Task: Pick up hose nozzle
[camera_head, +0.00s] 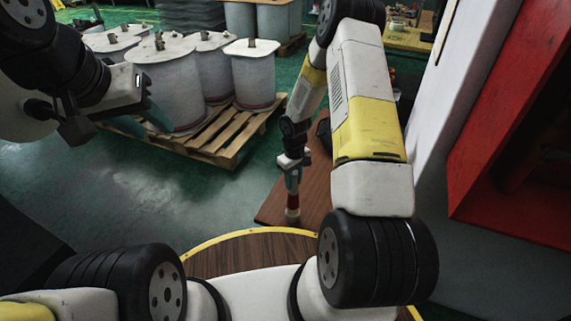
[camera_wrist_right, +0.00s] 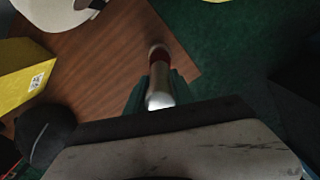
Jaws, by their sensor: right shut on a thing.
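The hose nozzle (camera_head: 292,212) has a pale body with a red band and stands near the edge of a brown wooden tabletop. My right gripper (camera_head: 292,188) points down and is shut on its upper part. In the right wrist view the nozzle (camera_wrist_right: 159,62) shows between the two teal fingers of my right gripper (camera_wrist_right: 159,92), with its white end closest to the camera. I cannot tell whether its lower end touches the tabletop. My left gripper (camera_head: 142,122) is at the upper left, its teal fingers apart and empty, in front of the pallet.
The brown tabletop (camera_head: 273,203) lies under the nozzle. A wooden pallet (camera_head: 215,145) with several large white spools (camera_head: 254,75) stands behind on the green floor. A red structure (camera_head: 500,130) stands at the right. In the right wrist view, a yellow object (camera_wrist_right: 22,78) is at the left.

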